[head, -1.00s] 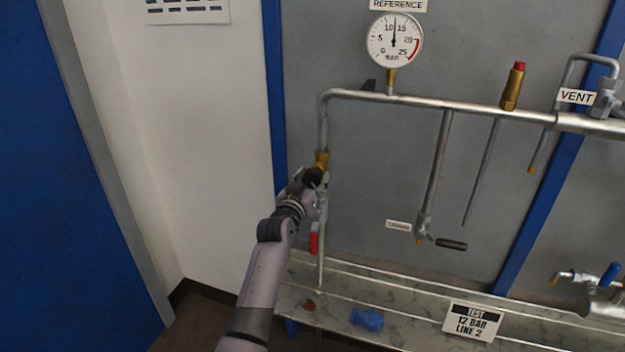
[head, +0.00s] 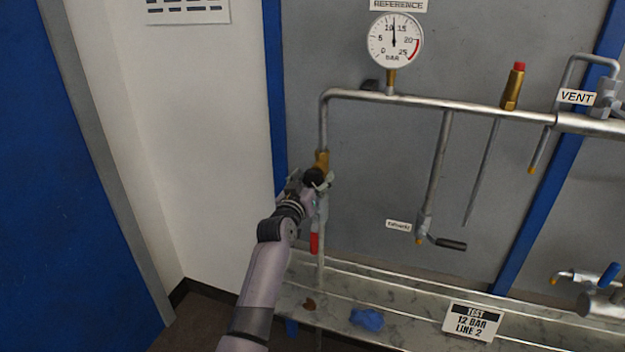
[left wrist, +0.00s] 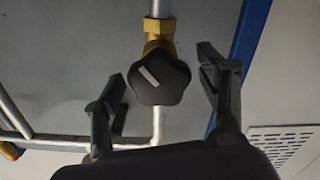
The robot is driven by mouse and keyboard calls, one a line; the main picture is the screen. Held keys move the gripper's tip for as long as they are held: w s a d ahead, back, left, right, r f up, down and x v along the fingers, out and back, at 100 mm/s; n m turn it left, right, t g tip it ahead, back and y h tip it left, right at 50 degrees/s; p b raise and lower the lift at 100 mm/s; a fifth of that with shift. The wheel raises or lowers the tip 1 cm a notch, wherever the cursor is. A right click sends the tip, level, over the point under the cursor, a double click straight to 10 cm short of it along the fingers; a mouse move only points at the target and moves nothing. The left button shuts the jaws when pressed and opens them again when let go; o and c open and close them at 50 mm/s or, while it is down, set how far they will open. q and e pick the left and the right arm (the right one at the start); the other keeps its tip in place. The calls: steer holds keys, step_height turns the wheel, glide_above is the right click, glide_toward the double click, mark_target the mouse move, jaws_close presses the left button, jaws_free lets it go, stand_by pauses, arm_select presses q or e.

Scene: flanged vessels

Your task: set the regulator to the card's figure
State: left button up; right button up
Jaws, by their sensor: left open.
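The regulator's black lobed knob (left wrist: 160,77) with a pale mark sits under a brass body (left wrist: 158,30) in the left wrist view. My left gripper (left wrist: 163,90) is open, one finger on each side of the knob, with visible gaps. In the head view the left gripper (head: 318,183) is at the brass regulator body (head: 322,160) on the left downpipe and partly covers the knob. The card (head: 473,321) on the bench reads "TEST 12 BAR LINE 2". The reference gauge (head: 395,42) is marked in bar; its needle points almost straight up, between 10 and 15. The right gripper is not seen.
A red-handled valve (head: 314,243) hangs just below the regulator. A black-handled valve (head: 447,243), a red-capped brass fitting (head: 513,86) and the vent valve (head: 608,98) are to the right. A blue cloth-like item (head: 367,319) lies on the bench (head: 410,331).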

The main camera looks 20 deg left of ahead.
arm_select(q)
steer(key=s, duration=1.2)
steer(key=shift+a, duration=0.2)
steer(key=s+d+f+m+g+b, duration=0.1)
steer(key=s+d+f+g, duration=0.2)
steer(key=f, duration=1.4)
steer(key=s+f+m+g+b, duration=0.1)
steer(key=s+f+g, duration=0.25)
steer(key=f, duration=1.25)
steer(key=s+f+g, duration=0.4)
steer(key=s+f, duration=1.3)
steer(key=f, duration=0.3)
steer(key=s+a+f+m+g, duration=0.1)
steer(key=s+f, duration=0.4)
steer(key=s, duration=0.6)
steer(key=s+a+f+m+g+b, duration=0.1)
steer(key=s+f+g, duration=0.2)
steer(key=s, duration=0.9)
steer(key=s+a+f+g+b, duration=0.1)
steer(key=s+f+g, duration=0.1)
steer(key=s+f, duration=0.6)
steer(key=s, duration=0.3)
steer(key=shift+s+a+f+m+y, duration=0.15)
steer(key=shift+s+m+y, duration=0.15)
steer(key=shift+m, duration=0.1)
